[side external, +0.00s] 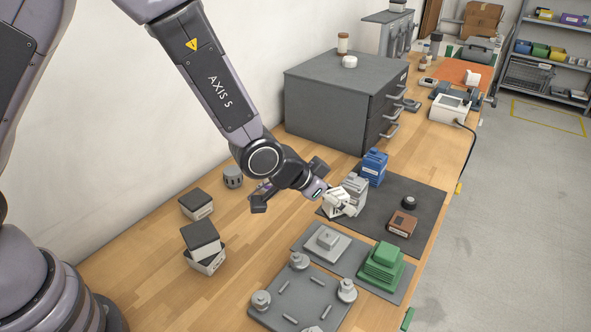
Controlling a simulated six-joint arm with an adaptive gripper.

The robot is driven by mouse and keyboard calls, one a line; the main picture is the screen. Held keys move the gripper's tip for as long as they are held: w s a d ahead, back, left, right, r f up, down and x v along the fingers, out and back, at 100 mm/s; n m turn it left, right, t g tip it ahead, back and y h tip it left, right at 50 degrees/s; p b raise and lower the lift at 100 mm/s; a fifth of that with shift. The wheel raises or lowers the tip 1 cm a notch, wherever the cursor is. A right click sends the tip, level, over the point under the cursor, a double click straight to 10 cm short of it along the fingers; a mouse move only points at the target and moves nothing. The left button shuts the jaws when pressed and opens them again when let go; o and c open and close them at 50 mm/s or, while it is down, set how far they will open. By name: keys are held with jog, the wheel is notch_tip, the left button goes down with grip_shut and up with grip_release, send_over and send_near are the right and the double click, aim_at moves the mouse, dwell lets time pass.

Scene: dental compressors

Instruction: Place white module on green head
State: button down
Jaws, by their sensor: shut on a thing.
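The white module (338,205) is at the end of my gripper (328,198), over the left edge of the dark mat. My gripper is shut on it; the fingertips are small and partly hidden in this view. The green head (383,267) is a stepped green block on the right part of a grey plate (345,265). It is in front and to the right of my gripper, apart from the module, and its top is bare.
A light grey block (356,187), a blue module (374,166), a brown block (401,224) and a black knob (409,202) stand on the dark mat (428,205). A grey fixture (300,305) with several posts is in front. A grey drawer cabinet (335,100) stands behind.

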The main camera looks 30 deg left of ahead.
jog(key=s+r+m+g+h, duration=0.1)
jog(key=s+m, duration=0.1)
jog(key=s, duration=0.1)
send_over(392, 250)
jog(key=s, duration=0.1)
jog(key=f, duration=0.8)
jog(key=shift+a, duration=0.4)
jog(key=shift+x, duration=1)
jog(key=shift+a+f, duration=0.1)
jog(key=shift+f, duration=1.45)
jog(key=shift+f, duration=0.15)
jog(key=c, duration=0.8)
grip_release()
